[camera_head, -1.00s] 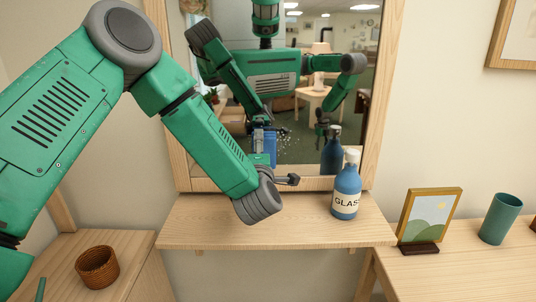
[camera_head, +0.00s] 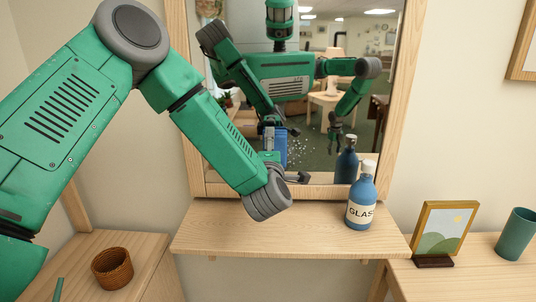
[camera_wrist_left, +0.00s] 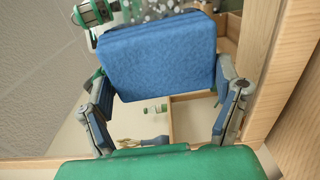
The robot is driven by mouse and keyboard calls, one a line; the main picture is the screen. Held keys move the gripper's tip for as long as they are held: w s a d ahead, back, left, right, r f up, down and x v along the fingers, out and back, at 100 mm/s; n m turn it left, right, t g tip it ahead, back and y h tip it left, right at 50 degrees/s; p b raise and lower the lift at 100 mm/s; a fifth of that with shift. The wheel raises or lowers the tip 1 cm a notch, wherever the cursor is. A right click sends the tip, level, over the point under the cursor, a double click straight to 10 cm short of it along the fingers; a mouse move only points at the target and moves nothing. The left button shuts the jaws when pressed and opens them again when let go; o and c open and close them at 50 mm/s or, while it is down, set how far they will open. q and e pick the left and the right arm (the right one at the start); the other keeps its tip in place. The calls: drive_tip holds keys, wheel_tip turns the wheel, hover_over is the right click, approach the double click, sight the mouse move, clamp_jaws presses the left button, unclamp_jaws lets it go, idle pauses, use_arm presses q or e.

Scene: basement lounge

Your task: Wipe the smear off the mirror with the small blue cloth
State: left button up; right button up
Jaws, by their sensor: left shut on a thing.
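My left gripper (camera_wrist_left: 160,105) is shut on the small blue cloth (camera_wrist_left: 158,55), a folded pad between its fingers in the left wrist view. In the head view my left wrist hides most of this gripper; a dark finger part (camera_head: 298,178) shows at the mirror's lower edge. The cloth shows there as a blue reflection. The mirror (camera_head: 222,105) has a light wooden frame. The smear (camera_head: 302,150), a patch of white specks, lies on the glass just right of the reflected cloth. I cannot tell whether cloth touches glass. My right gripper shows only as a reflection.
A framed picture (camera_head: 443,230) and teal cup (camera_head: 515,235) are at right. A woven basket (camera_head: 112,268) is at lower left. The shelf's middle is clear.

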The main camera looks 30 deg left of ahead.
sight(286, 151)
use_arm(q)
drive_tip(key=shift+w+d+b, duration=0.35)
drive_tip(key=shift+w+d, duration=0.2)
drive_tip(key=shift+d, duration=0.15)
drive_tip(key=shift+w+d+r, duration=0.1)
drive_tip(key=shift+w+d, duration=0.2)
drive_tip(key=shift+d, duration=0.25)
drive_tip(key=shift+w+d, duration=0.25)
drive_tip(key=shift+d, duration=0.25)
drive_tip(key=shift+w+d+b, duration=0.6)
drive_tip(key=shift+d, duration=0.3)
drive_tip(key=shift+s+a, duration=0.7)
drive_tip(key=shift+a, duration=0.4)
drive_tip(key=shift+s+a, duration=0.65)
drive_tip(key=shift+a, duration=0.4)
drive_tip(key=shift+s+a, duration=0.7)
drive_tip(key=shift+a, duration=0.4)
drive_tip(key=shift+b+v, duration=0.7)
drive_tip(key=shift+v, duration=2.3)
